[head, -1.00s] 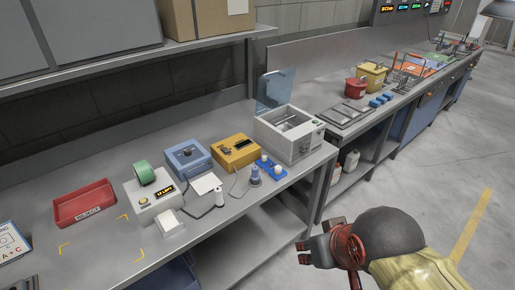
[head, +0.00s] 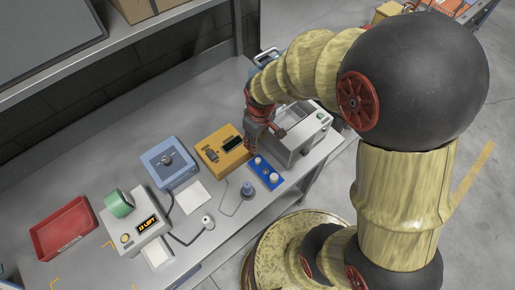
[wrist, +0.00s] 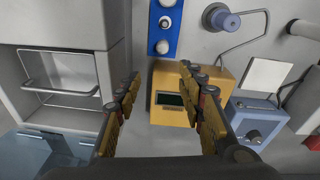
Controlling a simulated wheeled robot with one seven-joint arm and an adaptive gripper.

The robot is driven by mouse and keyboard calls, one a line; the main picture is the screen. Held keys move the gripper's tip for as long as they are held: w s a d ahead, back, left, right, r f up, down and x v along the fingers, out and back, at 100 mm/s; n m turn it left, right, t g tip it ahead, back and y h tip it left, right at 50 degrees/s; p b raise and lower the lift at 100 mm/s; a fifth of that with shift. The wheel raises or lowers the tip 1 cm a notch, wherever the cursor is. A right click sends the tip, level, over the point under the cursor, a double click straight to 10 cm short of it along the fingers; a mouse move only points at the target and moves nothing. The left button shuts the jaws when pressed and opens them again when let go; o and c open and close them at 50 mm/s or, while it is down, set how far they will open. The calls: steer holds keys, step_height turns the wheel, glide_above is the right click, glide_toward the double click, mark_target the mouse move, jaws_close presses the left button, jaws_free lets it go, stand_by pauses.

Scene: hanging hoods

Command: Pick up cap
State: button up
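The blue strip (head: 264,171) on the bench holds small round white-topped pieces, also seen in the wrist view on the blue strip (wrist: 154,35). One white piece (head: 273,178) is near its front end; in the wrist view a white piece (wrist: 162,47) is at the end nearest my fingers. These may be the cap, but I cannot tell for sure. A blue-grey knobbed cylinder (head: 247,189) with a cable stands to the left of the strip. My gripper (head: 264,138) hangs above the bench by the yellow box. In the wrist view my gripper (wrist: 160,76) has its fingers apart and nothing between them.
A blue box (head: 168,163), a green roll (head: 118,204) on a printer and a red tray (head: 62,228) are farther left.

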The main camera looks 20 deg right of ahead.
steer(key=n+g+p, duration=0.1)
steer(key=p, duration=0.1)
glide_above(258, 159)
steer(key=f, duration=0.7)
steer(key=shift+s+a+f, duration=0.15)
steer(key=shift+s+f, duration=0.2)
steer(key=f, duration=0.5)
steer(key=shift+w+f, duration=0.3)
steer(key=shift+f, duration=0.05)
steer(key=shift+c, duration=1.2)
steer(key=c, duration=0.6)
